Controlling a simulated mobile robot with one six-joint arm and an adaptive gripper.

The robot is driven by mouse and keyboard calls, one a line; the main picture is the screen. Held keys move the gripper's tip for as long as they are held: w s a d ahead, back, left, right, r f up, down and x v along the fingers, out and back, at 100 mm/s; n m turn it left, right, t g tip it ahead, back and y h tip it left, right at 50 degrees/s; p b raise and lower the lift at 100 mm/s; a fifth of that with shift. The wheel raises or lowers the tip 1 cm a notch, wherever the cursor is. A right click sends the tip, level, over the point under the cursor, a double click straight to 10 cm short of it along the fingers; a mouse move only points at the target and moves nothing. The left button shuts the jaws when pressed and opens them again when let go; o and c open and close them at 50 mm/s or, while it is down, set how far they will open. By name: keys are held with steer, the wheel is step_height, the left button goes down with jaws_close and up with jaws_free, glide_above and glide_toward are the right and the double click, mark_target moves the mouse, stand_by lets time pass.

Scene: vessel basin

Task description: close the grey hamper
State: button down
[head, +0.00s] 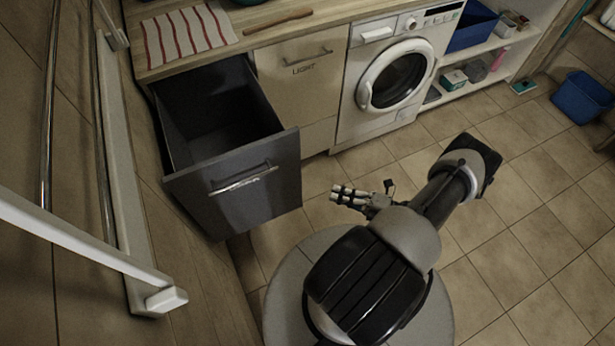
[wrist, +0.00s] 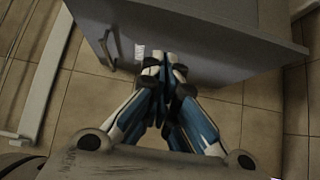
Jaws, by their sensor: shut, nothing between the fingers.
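The grey hamper (head: 240,196) is a drawer-like bin under the counter at the left of the head view. It is pulled well out, and its dark empty-looking inside shows from above. A bar handle (head: 243,180) runs across its front panel. In the wrist view the hamper front (wrist: 215,32) fills the top, with the handle (wrist: 108,48) at its left. My gripper (head: 340,193) is shut and empty, to the right of the hamper front in the head view. In the wrist view its fingertips (wrist: 163,58) overlap the panel's lower edge; I cannot tell whether they touch it.
A white rail (head: 80,240) and wooden panel lie at the left. A blue bin (head: 582,97) stands far right. Tiled floor (head: 530,220) is clear at the right.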

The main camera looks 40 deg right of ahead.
steer(key=b, duration=0.1)
glide_toward(290, 171)
steer(key=a, duration=0.3)
steer(key=shift+w+d+f+b, duration=0.1)
steer(key=shift+w+d+b, duration=0.15)
steer(key=shift+w, duration=0.35)
steer(key=shift+w+d+f+b, duration=0.15)
steer(key=shift+w+b, duration=0.1)
steer(key=shift+w, duration=0.4)
steer(key=shift+w+d+b, duration=0.15)
steer(key=shift+w+b, duration=0.1)
steer(key=shift+w, duration=0.35)
steer(key=shift+a+r, duration=0.1)
